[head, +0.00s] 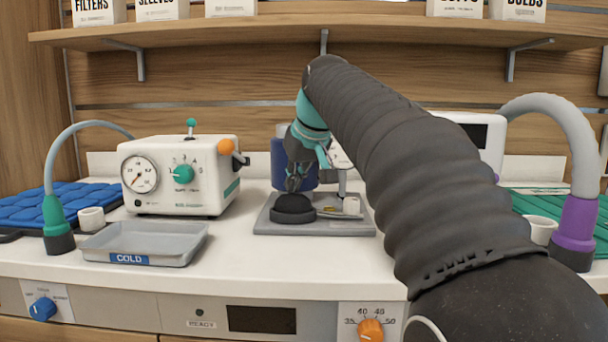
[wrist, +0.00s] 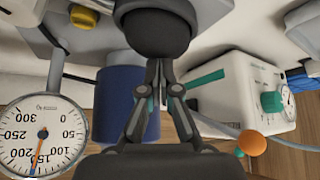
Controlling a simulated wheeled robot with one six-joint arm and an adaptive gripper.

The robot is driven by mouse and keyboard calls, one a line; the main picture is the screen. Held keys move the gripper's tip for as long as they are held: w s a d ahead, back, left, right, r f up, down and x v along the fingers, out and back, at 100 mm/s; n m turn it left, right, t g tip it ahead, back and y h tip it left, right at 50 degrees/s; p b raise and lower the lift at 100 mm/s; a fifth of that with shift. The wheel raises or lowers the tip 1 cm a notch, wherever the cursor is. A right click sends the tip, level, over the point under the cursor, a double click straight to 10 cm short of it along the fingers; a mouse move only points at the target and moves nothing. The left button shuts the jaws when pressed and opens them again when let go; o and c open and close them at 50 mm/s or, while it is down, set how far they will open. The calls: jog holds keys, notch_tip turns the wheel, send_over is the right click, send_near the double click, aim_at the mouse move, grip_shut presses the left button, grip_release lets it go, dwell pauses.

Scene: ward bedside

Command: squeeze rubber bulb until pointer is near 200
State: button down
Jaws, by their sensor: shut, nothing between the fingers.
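The black rubber bulb (head: 293,209) sits domed on a grey base plate (head: 268,226) in the head view. It also shows at the top of the wrist view (wrist: 155,30). My gripper (head: 294,186) is shut and empty, its fingertips pointing down at the top of the bulb. In the wrist view the closed fingertips (wrist: 157,78) meet the bulb's edge; I cannot tell how hard they press. The round white gauge (wrist: 42,140) appears upside down at the left of the wrist view. Its pointer stands near 150. My arm mostly hides the gauge in the head view.
A blue cylinder (head: 280,162) stands behind the bulb. A white box with a small dial and teal knob (head: 190,187) is left of it. A grey tray marked COLD (head: 144,258) lies in front of that box. The front counter right of the tray is clear.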

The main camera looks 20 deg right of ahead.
jog(key=shift+f, duration=0.15)
jog(key=shift+f+b, duration=0.7)
jog(key=shift+f, duration=0.2)
jog(key=shift+r, duration=0.1)
jog(key=shift+r+p, duration=0.7)
jog(key=shift+r, duration=0.25)
jog(key=shift+f, duration=0.15)
jog(key=shift+f+b, duration=0.8)
jog(key=shift+f, duration=0.2)
jog(key=shift+r+p, duration=0.85)
jog(key=shift+r, duration=0.4)
